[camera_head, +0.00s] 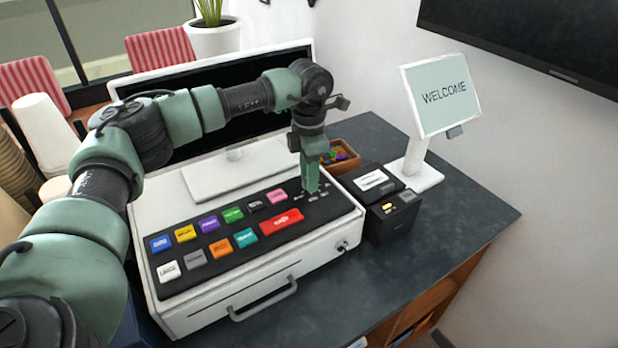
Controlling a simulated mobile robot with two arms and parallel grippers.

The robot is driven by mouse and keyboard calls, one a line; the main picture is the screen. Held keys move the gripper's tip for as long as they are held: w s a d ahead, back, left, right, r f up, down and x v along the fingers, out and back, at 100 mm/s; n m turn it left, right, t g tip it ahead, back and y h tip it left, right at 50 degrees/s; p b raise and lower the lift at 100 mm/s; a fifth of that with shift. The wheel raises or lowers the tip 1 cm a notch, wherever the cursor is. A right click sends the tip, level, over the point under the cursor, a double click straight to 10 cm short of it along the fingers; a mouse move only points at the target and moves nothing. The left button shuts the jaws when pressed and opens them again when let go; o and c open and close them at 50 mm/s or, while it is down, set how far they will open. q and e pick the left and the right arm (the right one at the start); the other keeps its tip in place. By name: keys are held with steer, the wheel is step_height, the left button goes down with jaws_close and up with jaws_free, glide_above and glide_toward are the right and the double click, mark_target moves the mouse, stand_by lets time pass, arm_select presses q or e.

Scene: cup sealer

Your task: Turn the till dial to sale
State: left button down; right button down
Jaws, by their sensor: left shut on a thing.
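The till (305,252) is a white box with a black sloped key panel and several coloured keys, in the head view on the counter. My left gripper (311,188) points down at the right upper part of the panel, with its fingers shut on the till dial. The dial itself is hidden by the fingers. Small pale marks show on the panel around the fingertips, too small to read. My right gripper is not in view.
A black printer box (392,216) and a white WELCOME display (440,93) stand right of the till. A small brown tray (345,160) of coloured bits lies behind the gripper. A monitor (165,70) stands behind; white cups (45,132) are at left. The right counter is clear.

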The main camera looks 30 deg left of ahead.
arm_select(q)
steer(key=n+b, duration=0.2)
steer(key=n, duration=0.2)
steer(key=shift+n+b, duration=0.6)
steer(key=shift+n, duration=0.7)
steer(key=shift+r+n, duration=0.1)
steer(key=shift+n, duration=0.2)
steer(key=c, duration=1)
jaws_free()
